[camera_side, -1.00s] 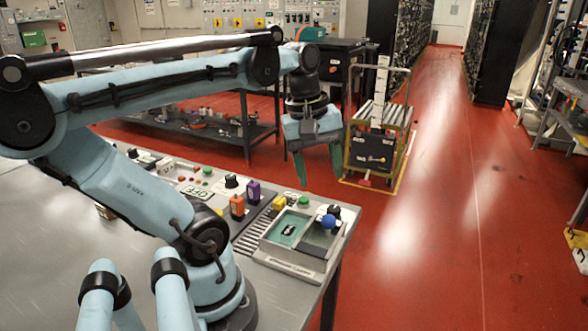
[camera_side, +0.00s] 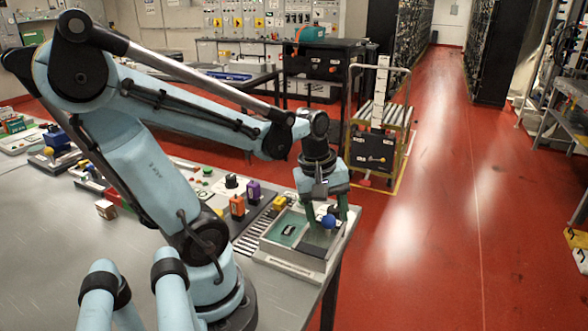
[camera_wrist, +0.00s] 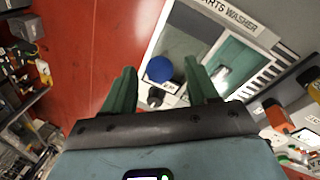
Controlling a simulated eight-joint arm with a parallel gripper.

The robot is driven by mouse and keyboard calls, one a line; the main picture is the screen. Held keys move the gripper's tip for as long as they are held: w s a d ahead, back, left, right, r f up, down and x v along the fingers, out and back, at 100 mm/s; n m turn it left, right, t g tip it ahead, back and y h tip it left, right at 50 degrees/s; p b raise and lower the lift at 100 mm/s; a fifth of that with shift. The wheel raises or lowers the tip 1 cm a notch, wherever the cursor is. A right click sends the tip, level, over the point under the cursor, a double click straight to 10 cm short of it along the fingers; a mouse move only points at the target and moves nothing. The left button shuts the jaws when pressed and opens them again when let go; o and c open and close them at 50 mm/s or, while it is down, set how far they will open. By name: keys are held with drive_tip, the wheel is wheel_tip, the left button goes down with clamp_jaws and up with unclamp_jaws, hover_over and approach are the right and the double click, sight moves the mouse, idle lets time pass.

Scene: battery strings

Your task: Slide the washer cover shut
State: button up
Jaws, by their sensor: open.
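The parts washer (camera_side: 291,262) is a pale box at the table's right corner, its name label (camera_wrist: 226,15) readable in the wrist view. Its green basin (camera_side: 281,236) shows uncovered on the left, with a small dark-and-white part in it. The grey cover (camera_wrist: 183,43) lies over the other side and carries a blue ball knob (camera_wrist: 159,69). My gripper (camera_side: 326,213) is open and pointing down over the cover. Its green fingers stand on either side of the blue knob, with gaps visible in the wrist view (camera_wrist: 160,66). Contact cannot be told from the side view.
A black knob (camera_wrist: 155,96) sits beside the blue one.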

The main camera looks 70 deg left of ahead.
drive_tip(key=shift+f, duration=0.3)
clamp_jaws()
idle(0.3)
